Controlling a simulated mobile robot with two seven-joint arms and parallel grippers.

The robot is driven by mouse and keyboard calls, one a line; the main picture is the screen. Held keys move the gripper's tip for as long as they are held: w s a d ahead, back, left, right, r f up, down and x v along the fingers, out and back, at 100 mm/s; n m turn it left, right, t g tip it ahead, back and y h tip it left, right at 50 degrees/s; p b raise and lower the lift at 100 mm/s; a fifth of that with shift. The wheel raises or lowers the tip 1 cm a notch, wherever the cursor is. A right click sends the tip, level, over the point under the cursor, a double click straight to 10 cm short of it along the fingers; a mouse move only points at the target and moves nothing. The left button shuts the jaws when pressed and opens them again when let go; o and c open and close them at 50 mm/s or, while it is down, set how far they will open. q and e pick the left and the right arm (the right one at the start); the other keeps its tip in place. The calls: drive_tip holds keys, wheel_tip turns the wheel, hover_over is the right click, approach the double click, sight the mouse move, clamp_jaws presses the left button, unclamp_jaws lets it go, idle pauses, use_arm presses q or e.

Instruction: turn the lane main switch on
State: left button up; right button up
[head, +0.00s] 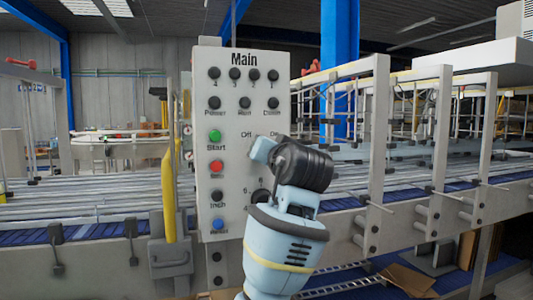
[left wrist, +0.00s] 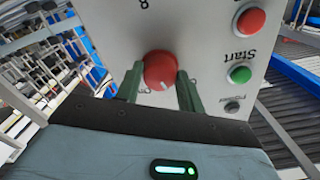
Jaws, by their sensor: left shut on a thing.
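The grey control panel (head: 229,190) headed "Main" stands upright in the head view. The lane main switch, a round red knob (left wrist: 160,70) with a white mark, shows in the left wrist view, where the panel appears upside down. The mark points down and slightly right in that picture. My left gripper (left wrist: 158,74) is shut on the knob, one green finger on each side. In the head view my left gripper (head: 262,150) is at the panel just below the "Off" and "On" labels and hides the knob. My right gripper is in neither view.
A green Start button (head: 214,136) and a red button (head: 216,166) sit left of my gripper, with black buttons above. A yellow part (head: 168,195) hangs left of the panel. Conveyor lanes (head: 80,205) run behind, and metal frame posts (head: 375,150) stand to the right.

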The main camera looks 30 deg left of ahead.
use_arm(q)
drive_tip(key=m, duration=1.2)
drive_tip(key=shift+r+m, duration=0.1)
drive_tip(key=shift+m, duration=0.2)
idle(0.4)
drive_tip(key=o, duration=1)
drive_tip(key=shift+s, duration=0.1)
drive_tip(key=v, duration=0.7)
drive_tip(key=shift+s+d, duration=0.2)
drive_tip(key=shift+s, duration=0.05)
